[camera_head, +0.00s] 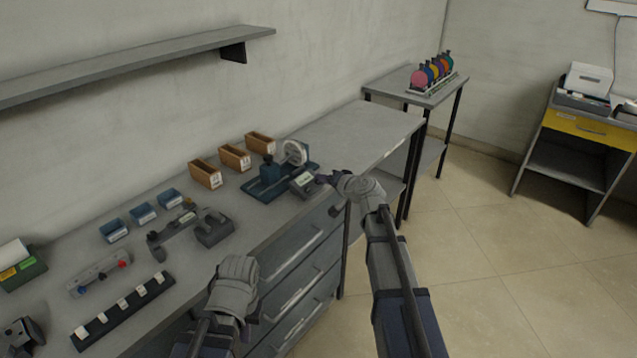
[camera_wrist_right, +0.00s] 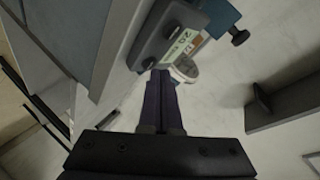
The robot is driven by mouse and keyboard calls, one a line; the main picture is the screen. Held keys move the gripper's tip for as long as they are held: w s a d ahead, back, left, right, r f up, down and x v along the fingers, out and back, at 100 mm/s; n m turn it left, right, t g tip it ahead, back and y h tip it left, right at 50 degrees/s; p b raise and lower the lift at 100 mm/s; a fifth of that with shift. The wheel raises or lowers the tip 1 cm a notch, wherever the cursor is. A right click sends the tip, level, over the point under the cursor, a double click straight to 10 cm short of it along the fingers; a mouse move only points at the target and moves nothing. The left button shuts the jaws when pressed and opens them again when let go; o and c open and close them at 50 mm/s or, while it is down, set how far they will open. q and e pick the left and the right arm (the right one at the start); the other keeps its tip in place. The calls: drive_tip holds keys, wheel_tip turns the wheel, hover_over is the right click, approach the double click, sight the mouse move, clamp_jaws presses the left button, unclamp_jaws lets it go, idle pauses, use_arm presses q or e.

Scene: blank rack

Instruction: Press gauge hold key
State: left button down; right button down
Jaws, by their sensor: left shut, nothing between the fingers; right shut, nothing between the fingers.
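The gauge (camera_head: 303,182) is a small dark grey box with a pale display at the front of a blue bench fixture (camera_head: 268,188). In the right wrist view the gauge (camera_wrist_right: 172,40) shows a lit display and dark round knobs or keys on its face. My right gripper (camera_head: 327,179) is shut and empty, its purple fingertips (camera_wrist_right: 160,76) right by the gauge's lower edge; I cannot tell whether they touch. My left gripper (camera_head: 235,285) is low over the bench's front edge, shut and empty, its fingertips mostly hidden.
The grey bench (camera_head: 365,130) is clear right of the fixture. Several brown bins (camera_head: 206,174) and blue bins (camera_head: 142,213) stand behind. A grey holder (camera_head: 190,230) and a black strip with white tags (camera_head: 124,312) lie to the left. A wall shelf (camera_head: 130,60) hangs above.

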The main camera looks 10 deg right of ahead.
drive_tip(key=shift+w+a+f+b, duration=0.1)
drive_tip(key=shift+f+b, duration=0.2)
drive_tip(key=shift+f, duration=0.05)
idle(0.3)
drive_tip(key=shift+r, duration=0.2)
drive_tip(key=shift+s+d+r+p, duration=0.25)
drive_tip(key=shift+r+p, duration=0.3)
drive_tip(key=shift+p, duration=0.15)
drive_tip(key=shift+r, duration=0.1)
drive_tip(key=r+p, duration=0.1)
drive_tip(key=s+r+p, duration=0.1)
drive_tip(key=r+p, duration=0.1)
drive_tip(key=d+r+p, duration=0.1)
drive_tip(key=shift+s+d+r, duration=0.1)
drive_tip(key=shift+s+r, duration=0.05)
drive_tip(key=shift+s, duration=0.2)
idle(0.7)
